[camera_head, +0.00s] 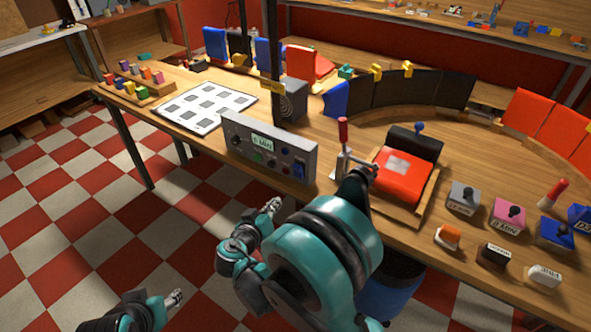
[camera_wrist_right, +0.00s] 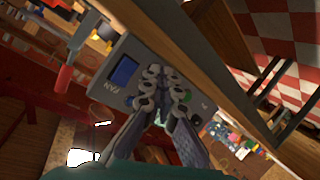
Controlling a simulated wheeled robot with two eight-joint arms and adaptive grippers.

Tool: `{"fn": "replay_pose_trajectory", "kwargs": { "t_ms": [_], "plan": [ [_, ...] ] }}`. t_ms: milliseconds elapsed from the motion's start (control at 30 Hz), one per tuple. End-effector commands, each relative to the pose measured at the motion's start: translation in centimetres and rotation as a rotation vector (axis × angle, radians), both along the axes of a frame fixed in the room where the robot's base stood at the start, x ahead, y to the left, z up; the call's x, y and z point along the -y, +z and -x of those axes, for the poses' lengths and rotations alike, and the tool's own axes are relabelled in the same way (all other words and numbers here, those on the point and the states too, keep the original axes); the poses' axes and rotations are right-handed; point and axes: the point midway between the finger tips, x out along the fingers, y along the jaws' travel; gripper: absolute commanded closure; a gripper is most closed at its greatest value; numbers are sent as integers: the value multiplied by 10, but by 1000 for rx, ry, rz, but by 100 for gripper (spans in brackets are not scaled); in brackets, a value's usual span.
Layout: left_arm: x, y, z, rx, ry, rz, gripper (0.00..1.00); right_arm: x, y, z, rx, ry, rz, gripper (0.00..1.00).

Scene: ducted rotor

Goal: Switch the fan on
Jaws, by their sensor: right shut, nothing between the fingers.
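The grey control panel (camera_head: 245,152) stands at the table's front edge in the head view, with a "6 MIN" label, knobs and small buttons. Its blue switch (camera_head: 299,170) is at the right end. In the right wrist view the blue switch (camera_wrist_right: 124,71) sits beside the word FAN on the panel. My right gripper (camera_head: 273,204) is shut and empty, in front of and below the panel. In the wrist view its fingers (camera_wrist_right: 167,84) overlap the panel face beside the switch; contact cannot be told. My left gripper (camera_head: 175,298) is low at bottom left, its jaws too small to judge.
A grey box with a round grille (camera_head: 291,100) stands behind the panel. A red-handled clamp (camera_head: 343,135) and a red padded seat (camera_head: 402,178) are to the right. Several labelled switch boxes fill the table's right. A white sheet with dark squares (camera_head: 190,121) lies left.

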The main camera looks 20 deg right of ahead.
Motion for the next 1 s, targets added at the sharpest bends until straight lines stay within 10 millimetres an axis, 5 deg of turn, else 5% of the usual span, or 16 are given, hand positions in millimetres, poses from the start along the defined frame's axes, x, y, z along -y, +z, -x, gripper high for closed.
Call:
{"fn": "replay_pose_trajectory", "kwargs": {
  "t_ms": [1000],
  "plan": [
    [0, 25, 0, 0, 0, 0, 50, 63, 37, -49, -2, 1, 0, 100]
  ]
}}
